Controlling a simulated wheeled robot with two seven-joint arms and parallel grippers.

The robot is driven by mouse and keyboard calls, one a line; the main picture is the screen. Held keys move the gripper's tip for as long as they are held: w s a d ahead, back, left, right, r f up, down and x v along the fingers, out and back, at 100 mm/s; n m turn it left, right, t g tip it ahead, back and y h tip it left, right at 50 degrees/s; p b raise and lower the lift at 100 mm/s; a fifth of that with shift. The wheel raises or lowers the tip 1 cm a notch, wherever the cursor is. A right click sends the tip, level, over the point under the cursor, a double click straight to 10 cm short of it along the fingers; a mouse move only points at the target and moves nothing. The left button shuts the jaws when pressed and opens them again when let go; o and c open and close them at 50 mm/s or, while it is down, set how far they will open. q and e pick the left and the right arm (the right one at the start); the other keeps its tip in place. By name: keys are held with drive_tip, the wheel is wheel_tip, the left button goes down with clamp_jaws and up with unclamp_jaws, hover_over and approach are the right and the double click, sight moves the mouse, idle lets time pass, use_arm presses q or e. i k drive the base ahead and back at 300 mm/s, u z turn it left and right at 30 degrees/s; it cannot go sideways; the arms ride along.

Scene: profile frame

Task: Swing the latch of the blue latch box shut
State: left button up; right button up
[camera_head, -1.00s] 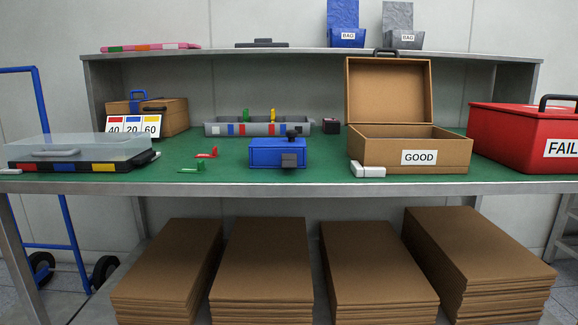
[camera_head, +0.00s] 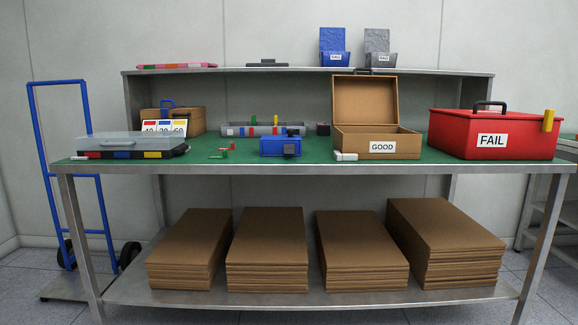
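The blue latch box (camera_head: 271,147) sits on the green-topped table near its front edge, left of the open GOOD box. A dark grey square part, seemingly the latch (camera_head: 290,149), is on its front face toward the right. A small black knob (camera_head: 292,132) stands on top at the right. The latch is too small here to tell its exact position. Neither of my grippers is in view.
The open brown GOOD box (camera_head: 378,144) and red FAIL box (camera_head: 490,135) stand to the right. A clear-lidded case (camera_head: 130,145) lies at left, a grey tray (camera_head: 240,129) behind. Green and red clips (camera_head: 220,155) lie beside the box. Cardboard stacks (camera_head: 265,250) fill the lower shelf.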

sight(288, 149)
drive_tip(key=u, duration=1.25)
drive_tip(key=i, duration=0.95)
drive_tip(key=z, duration=0.3)
